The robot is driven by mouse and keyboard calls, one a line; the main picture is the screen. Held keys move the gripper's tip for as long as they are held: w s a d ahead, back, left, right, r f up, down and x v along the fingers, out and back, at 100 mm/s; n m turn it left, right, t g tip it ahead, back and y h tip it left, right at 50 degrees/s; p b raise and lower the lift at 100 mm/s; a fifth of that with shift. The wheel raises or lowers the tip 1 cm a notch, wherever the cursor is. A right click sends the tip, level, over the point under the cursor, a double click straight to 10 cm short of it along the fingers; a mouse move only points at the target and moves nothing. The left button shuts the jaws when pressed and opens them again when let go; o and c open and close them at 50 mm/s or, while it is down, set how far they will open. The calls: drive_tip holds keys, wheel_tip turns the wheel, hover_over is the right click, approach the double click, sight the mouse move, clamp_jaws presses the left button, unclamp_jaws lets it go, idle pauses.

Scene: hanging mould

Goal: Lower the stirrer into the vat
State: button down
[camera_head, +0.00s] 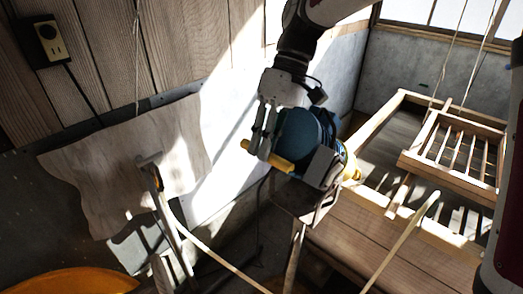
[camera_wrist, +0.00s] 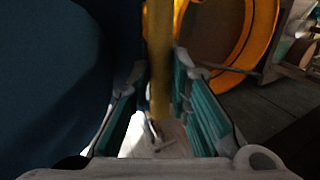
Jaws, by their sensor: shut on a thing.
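The stirrer (camera_head: 308,132) appears to be the blue-bodied tool with a grey block and a yellow bar. My gripper (camera_head: 262,147) is shut on its yellow bar. In the wrist view the yellow bar (camera_wrist: 159,60) runs between my teal-padded fingers (camera_wrist: 165,105), with the dark blue body on the left. The stirrer is at a stand; I cannot tell whether it touches it. Its lower end is hidden. The vat (camera_head: 376,115) seems to be the wood-rimmed rectangular trough on the right, apart from the stirrer.
A slatted wooden mould (camera_head: 455,153) hangs on cords at the vat's right. Wooden boards (camera_head: 370,242) lie in front. A long-handled tool (camera_head: 152,175) leans at the left. An orange rounded thing (camera_head: 75,283) is at lower left. The wall stands close behind my gripper.

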drive_tip(key=shift+w+d+r, duration=0.15)
drive_tip(key=shift+w+d, duration=0.1)
drive_tip(key=c, duration=1.5)
unclamp_jaws()
drive_tip(key=shift+d, duration=0.1)
drive_tip(key=v, duration=1.2)
drive_tip(key=shift+s, duration=0.1)
drive_tip(key=shift+s, duration=0.1)
